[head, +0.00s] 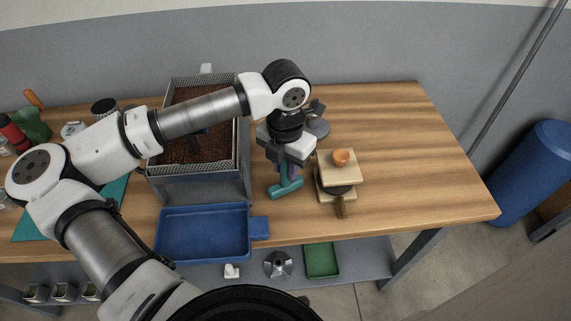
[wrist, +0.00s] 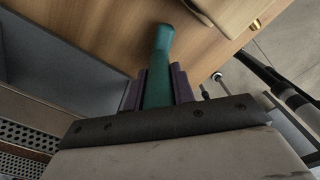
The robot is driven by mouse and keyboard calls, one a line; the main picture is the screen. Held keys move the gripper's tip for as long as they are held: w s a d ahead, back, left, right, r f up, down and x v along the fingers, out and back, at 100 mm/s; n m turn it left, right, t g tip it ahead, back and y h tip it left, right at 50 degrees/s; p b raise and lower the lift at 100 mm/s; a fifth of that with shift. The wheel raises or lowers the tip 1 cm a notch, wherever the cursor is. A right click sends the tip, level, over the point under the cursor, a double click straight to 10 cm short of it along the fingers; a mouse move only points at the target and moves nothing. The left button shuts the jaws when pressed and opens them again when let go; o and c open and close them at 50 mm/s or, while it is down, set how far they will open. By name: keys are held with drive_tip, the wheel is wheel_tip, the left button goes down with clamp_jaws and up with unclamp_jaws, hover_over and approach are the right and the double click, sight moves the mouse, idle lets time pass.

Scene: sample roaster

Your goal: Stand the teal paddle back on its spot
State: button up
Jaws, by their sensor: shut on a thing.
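The teal paddle (head: 284,189) is in the head view, just over or on the table right of the roaster box; I cannot tell if it touches the wood. My gripper (head: 292,172) points down from above and is shut on it. In the wrist view the teal paddle (wrist: 157,70) sticks out between the purple fingers of my gripper (wrist: 158,88). Much of it is hidden by the gripper. I cannot make out a marked spot for it.
The roaster box (head: 243,150) with brown beans stands left of my gripper. A blue tray (head: 203,208) lies in front of it. A wooden press-like thing with an orange knob (head: 341,157) stands close on the right. The table's right part (head: 420,150) is clear.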

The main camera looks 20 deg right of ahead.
drive_tip(key=shift+f, duration=0.4)
drive_tip(key=shift+f+b, duration=0.25)
drive_tip(key=shift+b, duration=0.05)
drive_tip(key=o, duration=1)
drive_tip(key=shift+r, duration=0.1)
drive_tip(key=shift+r, duration=0.1)
drive_tip(key=shift+r+p, duration=0.2)
drive_tip(key=shift+p, duration=0.3)
wheel_tip(320, 180, up, 12)
drive_tip(key=shift+f+b, duration=0.1)
drive_tip(key=shift+b, duration=1.1)
